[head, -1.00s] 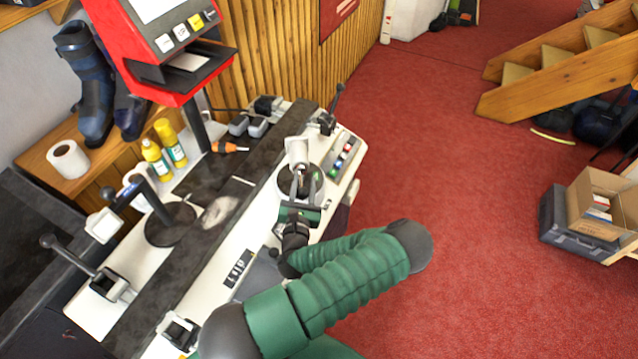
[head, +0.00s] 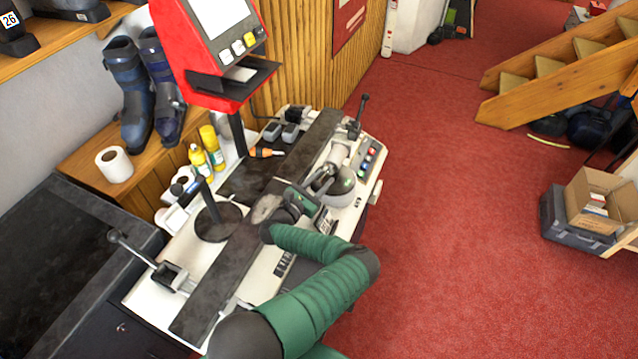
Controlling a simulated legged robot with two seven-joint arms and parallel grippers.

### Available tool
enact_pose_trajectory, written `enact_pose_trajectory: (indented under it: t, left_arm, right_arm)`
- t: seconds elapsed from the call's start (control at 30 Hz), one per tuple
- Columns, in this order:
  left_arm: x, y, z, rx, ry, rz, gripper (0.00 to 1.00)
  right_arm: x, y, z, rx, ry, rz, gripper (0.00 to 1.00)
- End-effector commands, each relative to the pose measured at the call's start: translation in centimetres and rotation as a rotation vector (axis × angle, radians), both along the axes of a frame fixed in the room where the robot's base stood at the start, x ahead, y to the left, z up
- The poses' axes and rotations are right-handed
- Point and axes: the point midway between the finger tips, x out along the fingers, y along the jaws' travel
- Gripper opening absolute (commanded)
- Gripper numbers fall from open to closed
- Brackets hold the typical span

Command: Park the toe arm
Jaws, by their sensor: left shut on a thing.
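The toe arm (head: 338,153) appears to be the whitish cylinder on a grey domed base, at the far right part of the white binding bench (head: 196,288). My left gripper (head: 322,184) reaches in from the lower middle, at the left side of the domed base. It is shut on a part of the toe arm; its fingertips and the exact grip are small and partly hidden. My right gripper is not in view.
A dark upright post (head: 205,196) on a round disc stands left of my gripper. A clamp lever (head: 140,248) rises at the near left, another (head: 360,110) at the far end. A red screen stand (head: 215,60) stands behind. Red floor right of the bench is open.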

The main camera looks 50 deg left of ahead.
Motion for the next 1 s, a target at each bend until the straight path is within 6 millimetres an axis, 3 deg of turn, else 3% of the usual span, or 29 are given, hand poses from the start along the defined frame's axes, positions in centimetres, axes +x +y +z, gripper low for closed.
enact_pose_trajectory:
  t: [0.37, 0.4, 0.53, 0.87, 1.0]
  left_arm:
    - [-0.1, 0.3, 0.2, 0.003, -0.002, 0.005, 0.00]
    - [-0.1, 0.3, 0.2, 0.003, -0.002, 0.005, 0.39]
    - [-0.1, 0.2, 0.2, 0.003, -0.003, 0.003, 0.55]
    - [0.0, 0.2, 0.5, 0.002, -0.003, 0.002, 0.55]
    - [0.0, 0.4, 2.5, 0.005, -0.004, 0.004, 0.55]
  right_arm:
    - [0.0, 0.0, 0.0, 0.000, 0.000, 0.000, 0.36]
    - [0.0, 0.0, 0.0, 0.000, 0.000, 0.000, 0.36]
    - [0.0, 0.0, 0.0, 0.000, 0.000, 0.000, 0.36]
    - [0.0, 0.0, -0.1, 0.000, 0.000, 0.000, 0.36]
    - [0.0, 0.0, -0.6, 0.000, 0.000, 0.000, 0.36]
